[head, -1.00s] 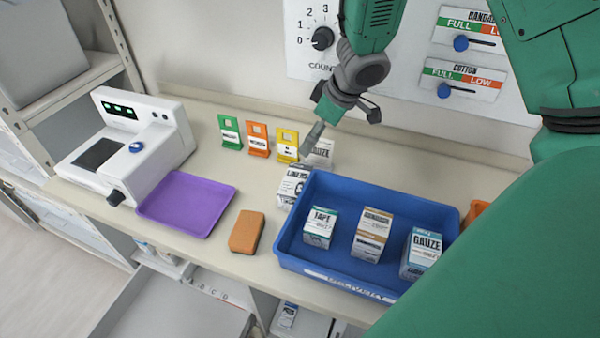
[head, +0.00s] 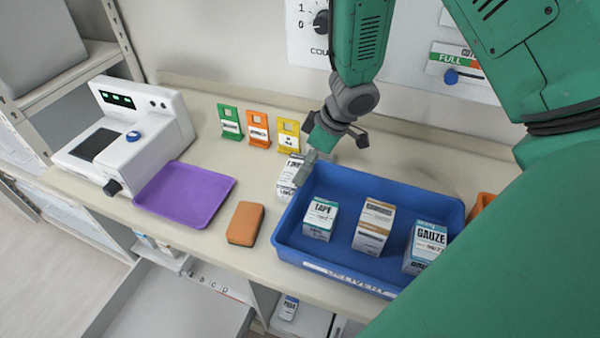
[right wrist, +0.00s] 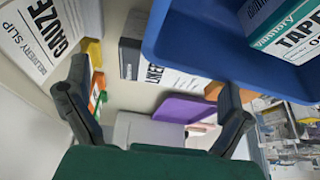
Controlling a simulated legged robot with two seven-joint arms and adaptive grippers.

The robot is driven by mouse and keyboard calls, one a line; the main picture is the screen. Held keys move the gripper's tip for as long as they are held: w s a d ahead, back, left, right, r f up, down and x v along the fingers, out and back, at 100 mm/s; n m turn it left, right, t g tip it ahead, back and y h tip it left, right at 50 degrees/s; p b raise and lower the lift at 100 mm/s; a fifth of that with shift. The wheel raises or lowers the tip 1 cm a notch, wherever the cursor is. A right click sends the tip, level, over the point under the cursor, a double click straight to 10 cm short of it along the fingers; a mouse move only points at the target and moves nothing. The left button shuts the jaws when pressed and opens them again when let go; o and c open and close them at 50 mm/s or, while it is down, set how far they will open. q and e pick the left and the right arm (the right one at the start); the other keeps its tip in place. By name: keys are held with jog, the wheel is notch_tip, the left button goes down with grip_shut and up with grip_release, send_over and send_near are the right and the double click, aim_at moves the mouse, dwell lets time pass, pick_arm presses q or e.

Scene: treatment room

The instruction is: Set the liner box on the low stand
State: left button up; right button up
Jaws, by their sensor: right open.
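The white liner box (head: 288,176) stands on the counter against the left end of the blue tray. Its lettered side also shows in the right wrist view (right wrist: 170,78). My right gripper (head: 308,165) is at the box's upper right edge in the head view, hiding part of it. In the right wrist view its two open fingers are spread, with the box beyond and between them. I cannot tell whether a finger touches it. No thing is clearly identifiable as the low stand; a flat orange-brown block (head: 245,223) lies left of the tray. My left gripper is not in view.
The blue delivery tray (head: 330,268) holds tape (head: 320,218), a brown-banded box (head: 373,227) and gauze (head: 427,246). Green, orange and yellow tags (head: 289,135) stand behind. A purple tray (head: 185,195) and white device (head: 130,135) are left. A gauze delivery slip (right wrist: 50,35) is near my gripper.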

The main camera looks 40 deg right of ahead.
aim_at(297, 169)
jog(key=a+f, duration=0.1)
jog(key=w+a+f, duration=0.1)
jog(key=f, duration=0.1)
jog(key=shift+a+f+b, duration=0.15)
jog(key=shift+f+b, duration=0.1)
jog(key=shift+b, duration=0.1)
jog(key=shift+w+a+f, duration=0.1)
jog(key=shift+w+a, duration=0.15)
jog(key=shift+a, duration=0.15)
jog(key=shift+s+d, duration=0.25)
jog(key=shift+d, duration=0.25)
jog(key=c, duration=0.9)
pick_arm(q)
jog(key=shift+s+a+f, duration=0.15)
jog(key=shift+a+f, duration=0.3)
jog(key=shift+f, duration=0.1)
pick_arm(e)
jog(key=shift+d, duration=0.15)
